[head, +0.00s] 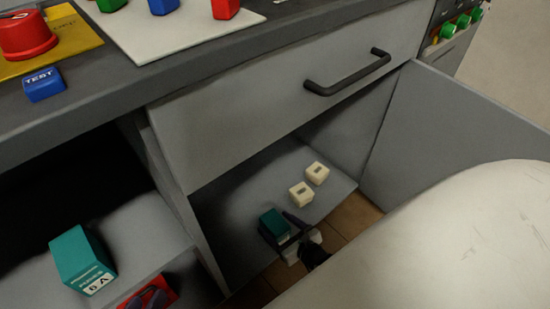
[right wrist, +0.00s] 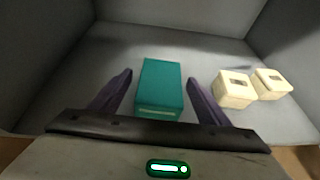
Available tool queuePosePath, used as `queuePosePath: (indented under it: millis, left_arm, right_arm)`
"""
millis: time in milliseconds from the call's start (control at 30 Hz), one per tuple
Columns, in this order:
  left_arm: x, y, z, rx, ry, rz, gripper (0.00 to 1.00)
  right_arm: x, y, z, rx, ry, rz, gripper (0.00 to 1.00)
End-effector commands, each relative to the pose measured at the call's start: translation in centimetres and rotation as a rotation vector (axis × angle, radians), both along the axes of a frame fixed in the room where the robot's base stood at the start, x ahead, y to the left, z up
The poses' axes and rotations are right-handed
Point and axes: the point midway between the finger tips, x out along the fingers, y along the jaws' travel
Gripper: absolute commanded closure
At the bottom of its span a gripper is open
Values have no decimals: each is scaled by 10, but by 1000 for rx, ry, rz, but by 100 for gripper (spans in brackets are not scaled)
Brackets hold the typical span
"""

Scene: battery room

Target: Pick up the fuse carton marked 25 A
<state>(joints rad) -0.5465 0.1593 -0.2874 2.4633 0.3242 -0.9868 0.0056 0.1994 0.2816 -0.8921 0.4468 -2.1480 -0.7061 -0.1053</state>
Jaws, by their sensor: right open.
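A teal carton (head: 273,223) lies on the cabinet floor under the drawer, near the front edge. Its marking cannot be read in either view. My right gripper (head: 293,232) is open at this carton. In the right wrist view the carton (right wrist: 160,88) stands between the two spread fingers (right wrist: 160,98), with a gap on each side. Another teal carton (head: 80,258), marked 6 A, stands in the left compartment. At the bottom edge of the head view, dark finger-like shapes, apparently my left gripper (head: 147,299), show over a red object (head: 167,289); their opening is unclear.
Two cream boxes (head: 301,194) (head: 317,173) sit behind the near carton, to its right in the wrist view. A divider (head: 180,202) separates the compartments. A closed drawer (head: 270,95) with a dark handle (head: 347,75) hangs above. An open door (head: 455,150) stands right.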

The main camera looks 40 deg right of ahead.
Motion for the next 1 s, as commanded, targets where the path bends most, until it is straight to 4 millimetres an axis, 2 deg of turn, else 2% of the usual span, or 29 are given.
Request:
queuePosePath:
  millis: [100,367,700,1000]
  left_arm:
    - [0,-3,5,-28,-19,-2,69]
    - [0,-4,9,-34,-25,-3,69]
    - [0,-4,9,-33,-24,-4,69]
    - [0,-4,12,-29,-24,-4,69]
  right_arm:
    - [11,0,-7,0,-1,-1,30]
    - [12,0,-5,0,1,-1,31]
    - [12,0,-5,0,1,-1,89]
    - [13,-1,1,0,-4,0,90]
